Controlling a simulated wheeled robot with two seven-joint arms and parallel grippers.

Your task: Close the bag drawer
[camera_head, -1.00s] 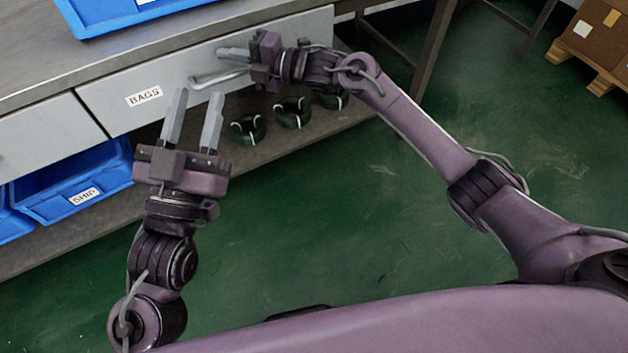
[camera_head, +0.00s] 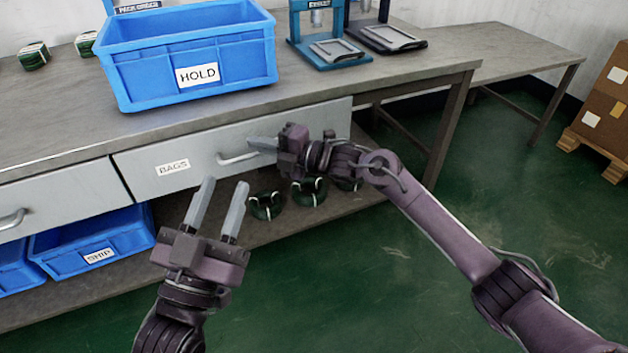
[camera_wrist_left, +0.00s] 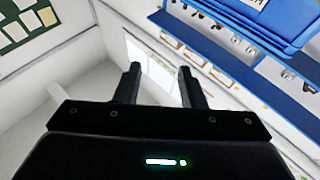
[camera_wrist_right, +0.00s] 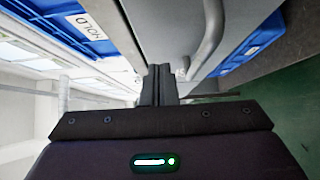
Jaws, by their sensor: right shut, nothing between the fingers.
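The bag drawer (camera_head: 200,172) is the grey drawer front labelled BAGS under the worktop in the head view. Its front looks about flush with the bench face and with the drawer to its left. Its bar handle (camera_head: 236,158) also shows in the right wrist view (camera_wrist_right: 208,42). My right gripper (camera_head: 262,143) is shut and empty, with its fingertips at the drawer front beside the handle's right end; I cannot tell if they touch. My left gripper (camera_head: 216,205) is open and empty, pointing up in front of the drawer, apart from it.
A blue HOLD bin (camera_head: 188,62) stands on the worktop (camera_head: 60,120). A blue SHIP bin (camera_head: 95,245) and several dark green coils (camera_head: 309,192) sit on the shelf below. Presses (camera_head: 328,45) stand at the back. The green floor at right is clear apart from cartons (camera_head: 600,120).

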